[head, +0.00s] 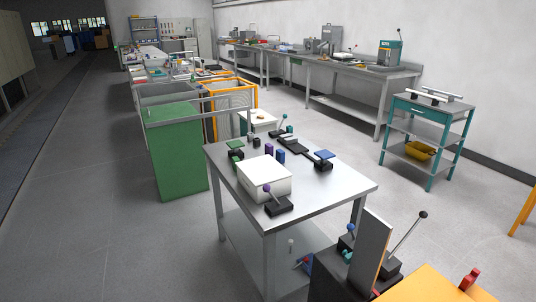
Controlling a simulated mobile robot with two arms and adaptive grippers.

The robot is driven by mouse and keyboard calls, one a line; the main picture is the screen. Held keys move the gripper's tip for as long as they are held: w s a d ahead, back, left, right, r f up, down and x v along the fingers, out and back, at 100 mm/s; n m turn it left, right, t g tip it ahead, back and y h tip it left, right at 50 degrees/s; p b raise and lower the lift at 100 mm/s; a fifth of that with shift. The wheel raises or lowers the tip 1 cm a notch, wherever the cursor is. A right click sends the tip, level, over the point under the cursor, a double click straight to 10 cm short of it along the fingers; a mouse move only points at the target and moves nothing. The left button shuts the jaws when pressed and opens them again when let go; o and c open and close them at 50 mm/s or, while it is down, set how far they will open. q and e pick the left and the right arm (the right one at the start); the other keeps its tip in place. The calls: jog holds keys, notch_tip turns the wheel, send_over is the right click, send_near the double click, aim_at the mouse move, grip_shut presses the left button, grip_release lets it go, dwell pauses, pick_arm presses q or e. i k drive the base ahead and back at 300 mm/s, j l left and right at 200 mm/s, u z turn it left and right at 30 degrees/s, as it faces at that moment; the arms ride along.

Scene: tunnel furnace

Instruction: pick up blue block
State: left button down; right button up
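A small blue block (281,156) stands upright on the grey metal table (325,195) in the middle of the head view. A purple block (269,149) stands just behind it and to its left. A white box (264,178) is in front of the blue block, with its lower part close to the box's back edge. Neither my left nor my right gripper shows in this view.
A black device with a purple knob (278,205) sits at the table's front. A green cabinet (178,150) stands left. Levers and a grey upright panel (370,245) stand at the lower right, beside an orange surface (438,286). The table's right part is clear.

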aim_at(280, 154)
jog(key=i+j+u, duration=0.4)
jog(key=i, duration=0.4)
jog(key=i+u, duration=0.4)
jog(key=i, duration=0.45)
jog(key=i+j+z, duration=0.1)
jog(key=i+z, duration=0.35)
jog(key=i+j+z, duration=0.25)
jog(key=i+z, duration=0.2)
jog(key=i+j+z, duration=0.4)
